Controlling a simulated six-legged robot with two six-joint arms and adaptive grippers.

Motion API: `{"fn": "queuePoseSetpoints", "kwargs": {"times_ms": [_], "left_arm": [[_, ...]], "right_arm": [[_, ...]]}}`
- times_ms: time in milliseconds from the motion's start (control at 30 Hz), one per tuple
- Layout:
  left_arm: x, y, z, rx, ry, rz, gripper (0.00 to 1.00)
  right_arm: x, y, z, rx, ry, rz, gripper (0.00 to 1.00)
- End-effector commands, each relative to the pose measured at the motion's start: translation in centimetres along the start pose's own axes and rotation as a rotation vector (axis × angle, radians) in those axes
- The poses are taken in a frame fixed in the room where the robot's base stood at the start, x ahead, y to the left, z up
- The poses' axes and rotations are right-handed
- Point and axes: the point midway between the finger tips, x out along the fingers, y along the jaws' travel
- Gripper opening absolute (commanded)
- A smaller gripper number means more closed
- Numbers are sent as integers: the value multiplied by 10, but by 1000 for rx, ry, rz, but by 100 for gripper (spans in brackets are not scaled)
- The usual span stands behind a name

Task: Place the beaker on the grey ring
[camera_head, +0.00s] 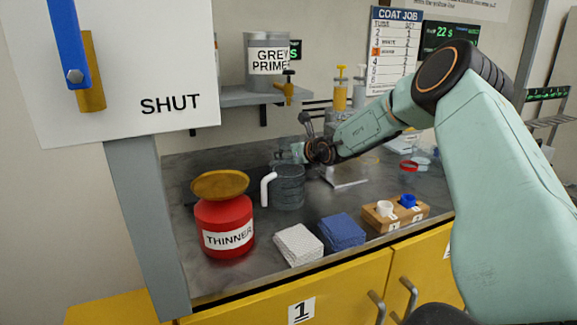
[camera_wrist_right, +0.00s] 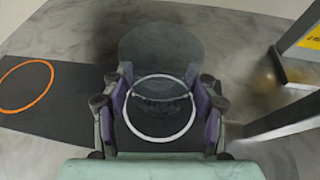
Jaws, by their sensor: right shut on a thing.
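In the right wrist view, my right gripper (camera_wrist_right: 160,112) has its two purple-padded fingers closed around the see-through beaker (camera_wrist_right: 162,88). A pale grey-white round outline shows between the fingers. I cannot tell whether it is the beaker's rim or the grey ring under it, nor whether the beaker touches the surface. In the head view, my right gripper (camera_head: 290,153) is low over the bench, at the top of a dark grey vessel with a white handle (camera_head: 288,188). The beaker does not show clearly there. My left gripper is out of view.
A dark mat with an orange ring (camera_wrist_right: 27,86) lies left of the gripper in the wrist view. In the head view, a red thinner can (camera_head: 224,222), folded white (camera_head: 298,244) and blue cloths (camera_head: 341,231), and a wooden block (camera_head: 396,215) line the bench front.

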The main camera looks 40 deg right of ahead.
Motion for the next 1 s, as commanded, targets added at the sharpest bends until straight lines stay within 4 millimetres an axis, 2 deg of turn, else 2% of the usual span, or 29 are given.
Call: {"fn": "queuePoseSetpoints", "kwargs": {"times_ms": [33, 167, 533, 567, 600, 667, 1000], "left_arm": [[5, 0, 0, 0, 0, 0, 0], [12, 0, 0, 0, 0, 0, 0], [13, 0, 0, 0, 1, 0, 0], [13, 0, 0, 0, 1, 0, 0], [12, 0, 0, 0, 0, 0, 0], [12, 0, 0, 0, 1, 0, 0], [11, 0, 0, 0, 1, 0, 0]], "right_arm": [[4, 0, -11, -2, 4, 0, 32], [12, 0, -25, -2, 3, -1, 32], [14, 0, -27, -1, 2, 0, 32], [14, 0, -27, -1, 2, 0, 60], [14, 0, -26, -1, 2, 0, 63], [14, 0, -26, -1, 2, 0, 68], [13, 0, -24, -1, 2, 0, 68]]}}
